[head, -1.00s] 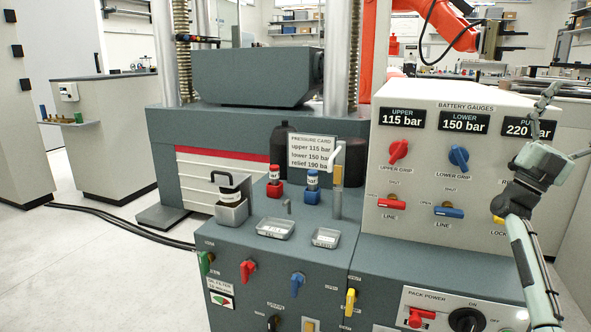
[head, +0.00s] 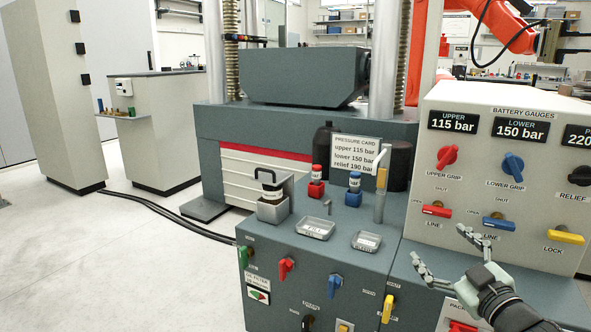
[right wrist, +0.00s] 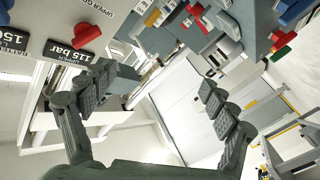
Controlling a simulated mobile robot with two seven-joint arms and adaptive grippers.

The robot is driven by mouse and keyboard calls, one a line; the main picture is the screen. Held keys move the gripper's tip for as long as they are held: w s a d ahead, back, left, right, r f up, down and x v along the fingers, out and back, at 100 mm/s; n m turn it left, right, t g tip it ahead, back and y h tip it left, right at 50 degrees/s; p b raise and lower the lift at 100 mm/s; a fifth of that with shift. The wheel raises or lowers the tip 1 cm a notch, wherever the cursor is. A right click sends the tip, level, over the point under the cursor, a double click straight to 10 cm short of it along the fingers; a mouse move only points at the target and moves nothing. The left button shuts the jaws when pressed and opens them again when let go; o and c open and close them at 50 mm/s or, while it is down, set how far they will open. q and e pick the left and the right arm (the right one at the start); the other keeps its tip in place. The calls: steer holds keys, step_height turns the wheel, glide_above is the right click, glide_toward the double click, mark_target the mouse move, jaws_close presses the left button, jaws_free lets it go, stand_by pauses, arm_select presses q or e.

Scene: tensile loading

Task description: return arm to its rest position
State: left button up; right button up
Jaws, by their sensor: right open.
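My right gripper (head: 444,253) is open and empty in front of the battery gauge panel (head: 470,160), at the lower right of the head view. Its two spread fingers also show in the right wrist view (right wrist: 158,98), with nothing between them. The panel carries a red upper grip knob (head: 447,156), a blue lower grip knob (head: 513,166) and a yellow lock lever (head: 567,238). The gripper hides part of the pack power panel (head: 446,313) below. My left gripper is not in the head view.
The grey cabinet (head: 265,300) has colored valve handles on its front. Two metal trays (head: 315,228), a pressure card (head: 356,154) and red- and blue-capped bottles (head: 354,182) stand on top. The testing machine (head: 215,130) is behind. Open floor (head: 120,260) lies to the left.

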steer(key=s+a+f+g+h, duration=0.1)
steer(key=s+a+f+g, duration=0.3)
steer(key=s+f, duration=0.55)
steer(key=s+a+f+g+h, duration=0.2)
steer(key=s+a+f+g, duration=0.4)
steer(key=s, duration=0.7)
steer(key=a+f+m+t+y, duration=0.1)
steer(key=a+m, duration=0.2)
steer(key=m, duration=0.2)
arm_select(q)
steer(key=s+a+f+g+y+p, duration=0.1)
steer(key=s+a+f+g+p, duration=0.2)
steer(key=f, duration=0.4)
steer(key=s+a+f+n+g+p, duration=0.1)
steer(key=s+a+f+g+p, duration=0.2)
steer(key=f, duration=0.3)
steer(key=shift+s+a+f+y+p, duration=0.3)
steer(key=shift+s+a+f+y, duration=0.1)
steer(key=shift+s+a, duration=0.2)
arm_select(e)
steer(key=s+d+f+g, duration=0.3)
steer(key=f, duration=0.4)
steer(key=s+d+f+g+h, duration=0.1)
steer(key=s+d+f+g, duration=0.2)
steer(key=f, duration=0.4)
steer(key=shift+s+d+m+h, duration=0.3)
steer(key=shift+s+d, duration=0.15)
steer(key=shift+d, duration=0.2)
